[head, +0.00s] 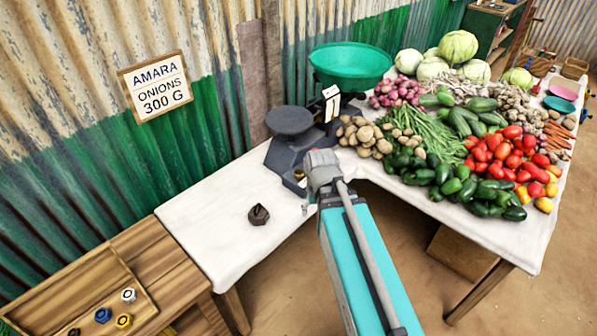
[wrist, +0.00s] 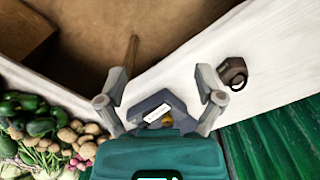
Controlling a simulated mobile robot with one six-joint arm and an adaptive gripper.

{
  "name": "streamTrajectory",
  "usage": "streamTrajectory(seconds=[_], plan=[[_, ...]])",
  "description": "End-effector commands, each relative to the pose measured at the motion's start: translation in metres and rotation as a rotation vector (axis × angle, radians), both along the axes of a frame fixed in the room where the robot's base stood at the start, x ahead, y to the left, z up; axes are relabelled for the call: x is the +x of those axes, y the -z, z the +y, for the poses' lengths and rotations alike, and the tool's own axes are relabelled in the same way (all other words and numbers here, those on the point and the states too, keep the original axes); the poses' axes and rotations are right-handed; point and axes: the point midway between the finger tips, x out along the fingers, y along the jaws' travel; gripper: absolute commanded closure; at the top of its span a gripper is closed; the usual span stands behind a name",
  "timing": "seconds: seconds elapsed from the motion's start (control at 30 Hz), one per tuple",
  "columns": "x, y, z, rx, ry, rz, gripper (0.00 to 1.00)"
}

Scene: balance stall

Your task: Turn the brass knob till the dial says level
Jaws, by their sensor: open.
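The dark grey balance (head: 287,154) stands on the white-topped stall, with a green pan (head: 350,66) and a flat grey plate (head: 289,121). A white dial (head: 331,102) stands between them; its reading is too small to tell. The brass knob (head: 299,174) shows as a small yellow spot low on the balance's front, beside my gripper (head: 307,200). In the wrist view my gripper (wrist: 162,82) is open and empty, its fingers spread to either side of the balance base (wrist: 152,103). The knob (wrist: 169,119) shows between them, partly hidden by my gripper's body.
A dark weight (head: 258,215) sits on the bare white cloth left of my arm. Potatoes (head: 364,136), peppers (head: 470,188) and other vegetables crowd the right side. A wooden tray (head: 75,300) with coloured hexagonal weights is at lower left. A corrugated wall (head: 120,160) rises behind.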

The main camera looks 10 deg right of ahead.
Motion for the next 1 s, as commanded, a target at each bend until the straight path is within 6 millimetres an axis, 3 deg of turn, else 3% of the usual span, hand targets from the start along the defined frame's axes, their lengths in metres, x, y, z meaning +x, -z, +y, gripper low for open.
streamTrajectory(seconds=[0.17, 0.5, 0.7, 0.83, 1.0], plan=[[0.048, -0.006, -0.003, 0.0, 0.106, 0.0, 0.12], [0.18, -0.021, -0.002, 0.0, 0.437, 0.0, 0.12], [0.246, -0.029, -0.002, 0.0, 0.618, 0.0, 0.12], [0.271, -0.031, -0.002, 0.0, 0.695, 0.0, 0.12], [0.284, -0.032, -0.001, 0.001, 0.74, 0.0, 0.12]])
